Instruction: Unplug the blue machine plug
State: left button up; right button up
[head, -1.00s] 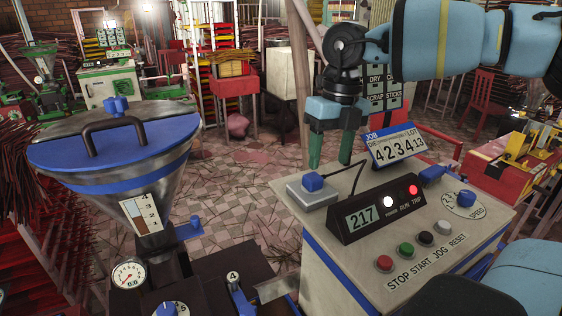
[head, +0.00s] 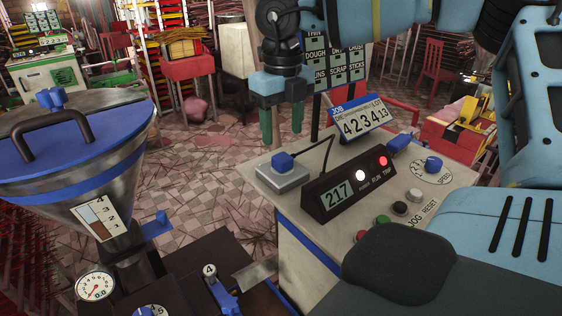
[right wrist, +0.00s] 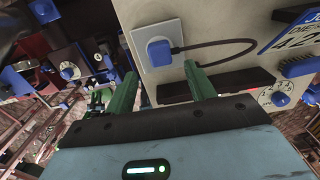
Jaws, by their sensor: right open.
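The blue plug (head: 282,161) sits in a pale square socket plate (head: 268,181) on the left part of the machine's top. A black cord runs from it to the right. My right gripper (head: 282,137) points down, open and empty, its green fingers just above and behind the plug in the head view. In the right wrist view, the plug (right wrist: 159,51) and socket plate (right wrist: 142,46) show beyond the open fingers (right wrist: 162,82), nearer the left finger. The fingers appear apart from the plug. My left gripper is not in view.
A black display box (head: 350,187) with lights stands right of the socket, and a JOB number sign (head: 362,120) behind it. Colored buttons and a speed knob (head: 432,164) lie farther right. A blue-lidded hopper (head: 75,140) stands left, with open floor between.

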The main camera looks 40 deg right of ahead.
aim_at(282, 156)
notch_tip(282, 156, down, 5)
jog(key=shift+b, duration=0.65)
jog(key=shift+f+b, duration=0.4)
jog(key=shift+f, duration=0.5)
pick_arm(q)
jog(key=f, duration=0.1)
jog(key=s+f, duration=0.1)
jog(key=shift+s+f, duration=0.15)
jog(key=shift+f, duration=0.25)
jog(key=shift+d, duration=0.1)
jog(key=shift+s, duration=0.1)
pick_arm(e)
jog(key=shift+b, duration=0.35)
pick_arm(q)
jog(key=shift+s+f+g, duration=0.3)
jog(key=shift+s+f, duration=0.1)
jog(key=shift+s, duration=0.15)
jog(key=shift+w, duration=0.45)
